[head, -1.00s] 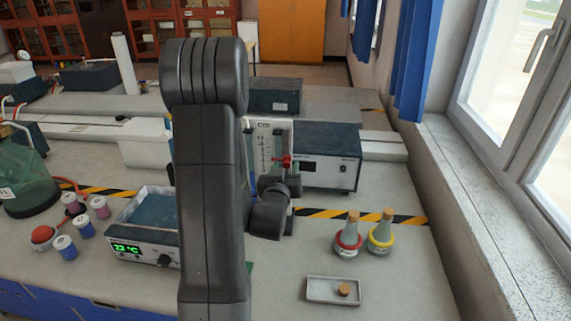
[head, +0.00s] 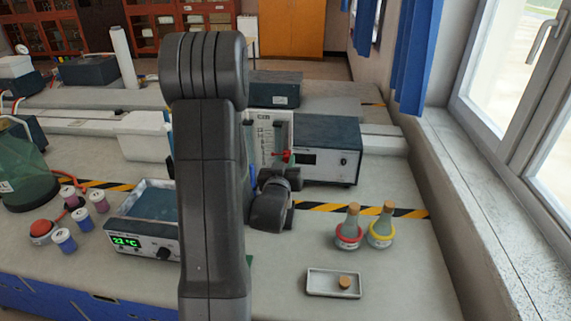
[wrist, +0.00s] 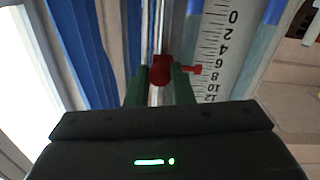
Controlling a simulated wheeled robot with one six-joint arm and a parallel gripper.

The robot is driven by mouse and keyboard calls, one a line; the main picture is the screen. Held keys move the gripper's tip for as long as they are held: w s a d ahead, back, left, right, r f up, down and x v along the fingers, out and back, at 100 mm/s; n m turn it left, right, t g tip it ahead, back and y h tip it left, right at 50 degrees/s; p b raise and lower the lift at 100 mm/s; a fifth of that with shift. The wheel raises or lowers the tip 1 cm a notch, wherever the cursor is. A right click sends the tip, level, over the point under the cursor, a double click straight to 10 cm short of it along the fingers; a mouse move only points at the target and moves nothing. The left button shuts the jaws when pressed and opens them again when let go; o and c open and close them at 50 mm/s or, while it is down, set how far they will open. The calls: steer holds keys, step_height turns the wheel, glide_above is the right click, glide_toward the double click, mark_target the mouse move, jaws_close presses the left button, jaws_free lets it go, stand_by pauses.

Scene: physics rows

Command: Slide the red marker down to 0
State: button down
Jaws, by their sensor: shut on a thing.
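The red marker (wrist: 160,70) sits on a vertical rail, its pointer reaching right toward the white scale plate (wrist: 216,40). In the wrist view the plate's numbers run from 0 at the top of the picture to 12 lower down. The pointer lies roughly beside 6 to 8. My gripper (wrist: 159,76) is shut on the marker, a green finger on each side. In the head view the marker (head: 286,156) shows beside the scale plate (head: 263,133); my arm hides part of the stand and the fingers.
An instrument box (head: 327,150) stands just right of the scale. Two stoppered flasks (head: 348,232) (head: 381,230) and a tray with a cork (head: 320,284) are nearer the front right. A heater showing a green number (head: 140,244) is left of my arm.

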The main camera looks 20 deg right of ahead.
step_height(320, 180, down, 6)
steer(key=b, duration=0.8)
steer(key=shift+f, duration=0.15)
steer(key=c, duration=1.3)
jaws_free()
steer(key=shift+o, duration=0.2)
steer(key=b+v, duration=0.3)
steer(key=v, duration=1.1)
steer(key=shift+w, duration=0.1)
steer(key=p+x, duration=0.3)
steer(key=x, duration=1.1)
